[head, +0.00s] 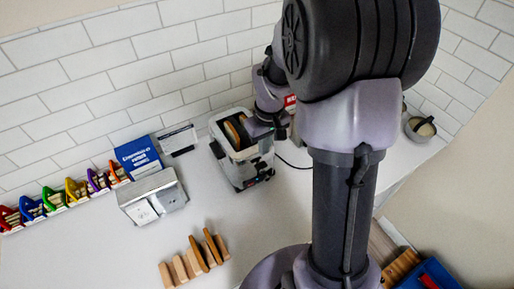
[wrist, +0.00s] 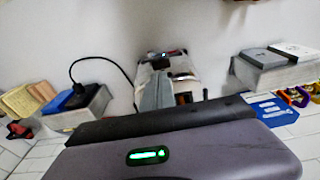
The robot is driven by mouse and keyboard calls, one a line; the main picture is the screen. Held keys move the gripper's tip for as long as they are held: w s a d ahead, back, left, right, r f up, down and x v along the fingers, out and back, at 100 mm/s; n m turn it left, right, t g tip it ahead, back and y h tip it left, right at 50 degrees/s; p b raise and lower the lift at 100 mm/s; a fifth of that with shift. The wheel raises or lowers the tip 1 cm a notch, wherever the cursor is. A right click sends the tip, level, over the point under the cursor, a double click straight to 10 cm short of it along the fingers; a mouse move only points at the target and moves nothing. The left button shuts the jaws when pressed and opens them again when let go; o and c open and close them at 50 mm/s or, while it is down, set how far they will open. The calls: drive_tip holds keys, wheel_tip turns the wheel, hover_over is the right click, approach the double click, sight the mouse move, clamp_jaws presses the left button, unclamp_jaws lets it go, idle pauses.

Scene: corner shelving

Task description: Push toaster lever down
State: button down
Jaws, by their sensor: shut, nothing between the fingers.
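The toaster (head: 246,168) stands on the white counter, silver with dark parts, with brown bread (head: 233,133) in its top. My gripper (head: 262,132) is at the toaster's upper right side, with its fingertips close over the top edge; I cannot tell whether they touch. In the wrist view the toaster (wrist: 184,68) is beyond the dark gripper body, and my shut, empty fingers (wrist: 157,90) overlap its left part. The lever cannot be made out clearly in either view.
A metal box with pale panels (head: 152,198) and a blue box (head: 138,156) stand left of the toaster. Wooden pieces (head: 194,256) stand on the front counter. A black cord (wrist: 112,66) runs from the toaster. The tiled wall (head: 120,75) is close behind.

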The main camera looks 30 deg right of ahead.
sight(263, 167)
drive_tip(key=shift+s, duration=0.2)
drive_tip(key=f+b, duration=0.1)
drive_tip(key=f, duration=0.1)
drive_tip(key=f+b, duration=0.2)
drive_tip(key=w+f+b, duration=0.1)
drive_tip(key=f+b, duration=0.1)
drive_tip(key=f, duration=0.1)
drive_tip(key=shift+a, duration=0.1)
drive_tip(key=shift+s, duration=0.1)
wheel_tip(263, 167, down, 6)
drive_tip(key=b, duration=0.5)
drive_tip(key=shift+f+b, duration=0.15)
drive_tip(key=shift+b, duration=0.2)
drive_tip(key=s, duration=0.1)
drive_tip(key=s+r, duration=0.1)
drive_tip(key=s, duration=0.1)
drive_tip(key=shift+r, duration=0.1)
